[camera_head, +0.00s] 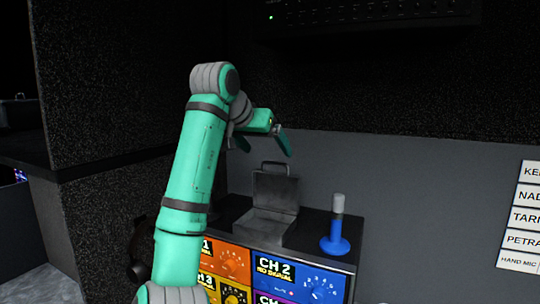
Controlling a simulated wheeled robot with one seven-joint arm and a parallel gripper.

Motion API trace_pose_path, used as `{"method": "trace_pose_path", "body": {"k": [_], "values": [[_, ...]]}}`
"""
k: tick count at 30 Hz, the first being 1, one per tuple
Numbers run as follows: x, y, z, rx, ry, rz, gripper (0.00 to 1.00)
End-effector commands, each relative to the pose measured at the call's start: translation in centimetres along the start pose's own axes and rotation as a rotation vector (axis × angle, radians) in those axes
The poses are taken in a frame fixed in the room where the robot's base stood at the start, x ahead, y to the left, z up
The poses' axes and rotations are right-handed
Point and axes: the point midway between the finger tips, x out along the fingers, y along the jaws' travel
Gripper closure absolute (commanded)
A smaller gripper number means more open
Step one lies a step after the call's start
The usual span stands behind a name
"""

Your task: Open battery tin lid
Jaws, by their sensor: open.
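The battery tin (268,223) is a grey metal box on the dark top of a cabinet. Its lid (275,190) stands raised, nearly upright at the back of the box, with a dark handle at its upper edge. What lies inside the tin is too dark to tell. My gripper (266,148) is open and empty, above and slightly behind or beside the lid. Its fingers point downward, and it looks apart from the lid.
The cabinet (342,254) has coloured channel panels with knobs on its front. A blue stand with a grey-topped post (336,235) is right of the tin. A dark speckled partition (105,80) rises at left. A name board (523,217) hangs at right.

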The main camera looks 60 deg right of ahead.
Motion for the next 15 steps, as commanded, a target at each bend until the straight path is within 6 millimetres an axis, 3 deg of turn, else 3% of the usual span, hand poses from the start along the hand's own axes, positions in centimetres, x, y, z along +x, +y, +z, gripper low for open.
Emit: {"method": "trace_pose_path", "body": {"k": [6, 15], "values": [[-3.0, 0.0, -0.1, 0.000, 0.003, -0.002, 0.12], [-3.9, 0.0, 0.0, 0.000, 0.002, 0.000, 0.12]]}}
